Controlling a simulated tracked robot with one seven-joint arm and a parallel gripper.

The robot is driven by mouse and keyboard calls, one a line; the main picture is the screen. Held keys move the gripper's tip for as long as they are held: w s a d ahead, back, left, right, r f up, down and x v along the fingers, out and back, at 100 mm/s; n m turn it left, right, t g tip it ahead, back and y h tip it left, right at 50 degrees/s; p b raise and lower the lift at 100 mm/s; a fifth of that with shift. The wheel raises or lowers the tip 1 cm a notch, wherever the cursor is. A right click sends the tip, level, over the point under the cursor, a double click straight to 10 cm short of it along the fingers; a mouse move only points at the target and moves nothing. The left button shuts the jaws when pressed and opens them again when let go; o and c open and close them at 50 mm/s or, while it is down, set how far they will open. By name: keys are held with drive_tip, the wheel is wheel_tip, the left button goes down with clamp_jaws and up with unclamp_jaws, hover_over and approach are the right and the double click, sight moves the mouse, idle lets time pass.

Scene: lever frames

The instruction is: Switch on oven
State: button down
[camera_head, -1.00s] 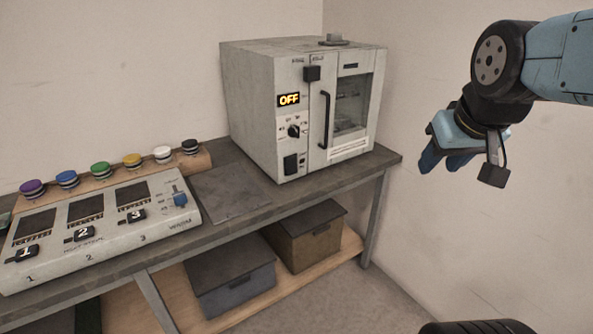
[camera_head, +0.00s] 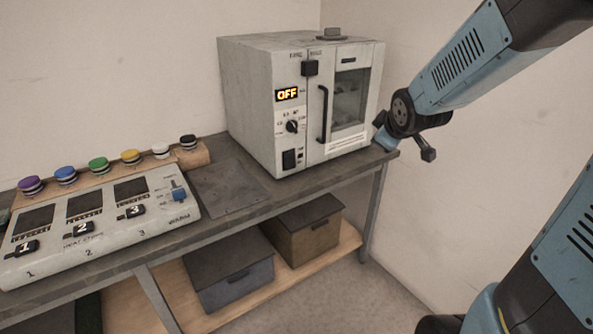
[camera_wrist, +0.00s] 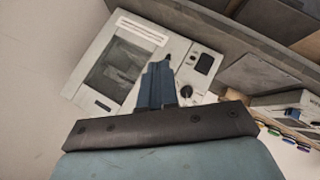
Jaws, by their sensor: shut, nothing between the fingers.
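The oven (camera_head: 262,110) is a white box on the bench with a glass door at right, shut, and a black vertical handle (camera_head: 323,113). Its display (camera_head: 287,95) reads OFF in orange. A black knob (camera_head: 292,127) sits below the display and a black switch (camera_head: 289,159) lower down. My gripper (camera_head: 380,138) is beside the oven's right front edge, partly hidden behind my wrist. In the wrist view my gripper (camera_wrist: 157,72) is shut and empty, its fingers together in front of the tilted oven (camera_wrist: 118,60); I cannot tell if it touches.
The bench (camera_head: 225,187) holds a control panel (camera_head: 100,225) with numbered switches and a row of coloured buttons at left. Two lidded boxes, one grey (camera_head: 230,270) and one brown (camera_head: 305,230), stand on the lower shelf. Floor in front is clear.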

drive_tip(key=w+a+f+n+t+y, duration=0.2)
drive_tip(key=w+a+f+n+y, duration=0.1)
drive_tip(key=w+a+f+n, duration=0.45)
drive_tip(key=a+f+n+t+y, duration=0.1)
drive_tip(key=a+f+n+y, duration=0.1)
drive_tip(key=f, duration=0.5)
drive_tip(key=w+a+f+n+t+y, duration=0.1)
drive_tip(key=a+f+n+y, duration=0.2)
drive_tip(key=f, duration=0.3)
drive_tip(key=shift+w+a+f+n+y, duration=0.3)
drive_tip(key=shift+a+f+n, duration=0.1)
drive_tip(key=shift+a+n, duration=0.3)
